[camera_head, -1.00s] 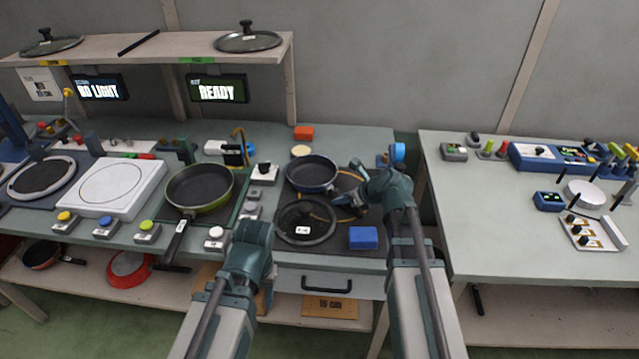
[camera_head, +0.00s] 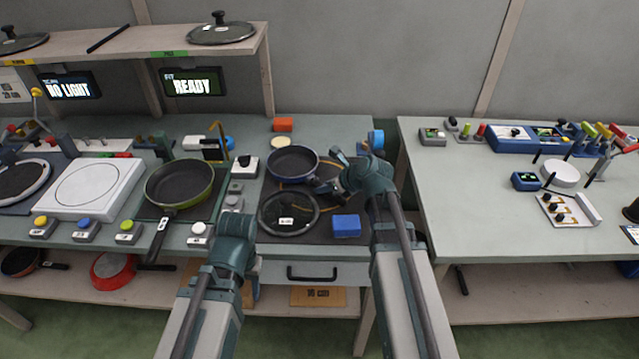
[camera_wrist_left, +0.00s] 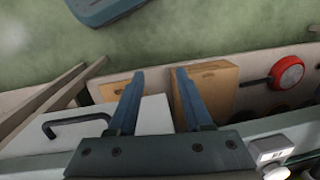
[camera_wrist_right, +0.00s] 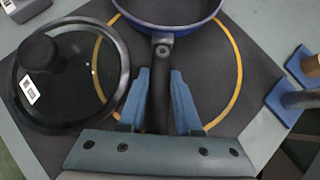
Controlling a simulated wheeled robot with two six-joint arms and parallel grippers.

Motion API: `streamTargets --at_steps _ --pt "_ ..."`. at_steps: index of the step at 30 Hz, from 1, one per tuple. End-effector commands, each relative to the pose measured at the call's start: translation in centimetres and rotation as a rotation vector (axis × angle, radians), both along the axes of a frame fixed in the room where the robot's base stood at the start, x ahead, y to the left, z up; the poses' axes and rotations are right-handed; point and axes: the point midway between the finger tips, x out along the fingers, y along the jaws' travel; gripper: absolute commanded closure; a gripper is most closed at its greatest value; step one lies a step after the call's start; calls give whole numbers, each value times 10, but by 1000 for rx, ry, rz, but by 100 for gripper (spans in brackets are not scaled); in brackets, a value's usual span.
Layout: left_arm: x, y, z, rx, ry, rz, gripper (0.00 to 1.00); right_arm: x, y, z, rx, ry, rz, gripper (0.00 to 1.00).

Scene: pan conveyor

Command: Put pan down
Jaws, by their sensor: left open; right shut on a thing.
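The blue-rimmed dark pan (camera_head: 293,163) is at the back of a dark mat (camera_head: 325,215) with a yellow ring. In the right wrist view the pan (camera_wrist_right: 170,12) appears over the ring, its handle pointing to me; whether it touches the mat is unclear. My right gripper (camera_wrist_right: 158,80) is shut on the handle (camera_wrist_right: 160,100); in the head view the gripper (camera_head: 328,187) is partly hidden by its wrist. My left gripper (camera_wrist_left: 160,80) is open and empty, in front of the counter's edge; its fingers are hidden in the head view.
A glass lid (camera_head: 289,213) lies just in front of the pan, with a blue block (camera_head: 346,225) to its right. A green pan (camera_head: 180,185) sits on a burner at left. An orange block (camera_head: 283,124) stands behind. A second table (camera_head: 460,190) is at right.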

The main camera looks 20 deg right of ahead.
Motion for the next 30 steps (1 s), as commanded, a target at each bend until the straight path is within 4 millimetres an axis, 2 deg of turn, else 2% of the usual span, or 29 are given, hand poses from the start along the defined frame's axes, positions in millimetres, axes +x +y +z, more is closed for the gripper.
streamTargets --at_steps 8,21,30 --pt "0 0 29 0 0 0 50 0 0 29 2 -2 -1 100" --pt "0 0 91 0 0 1 50 0 0 92 2 -2 -1 100" --pt "0 0 98 0 0 0 50 0 0 98 2 -2 -1 100"
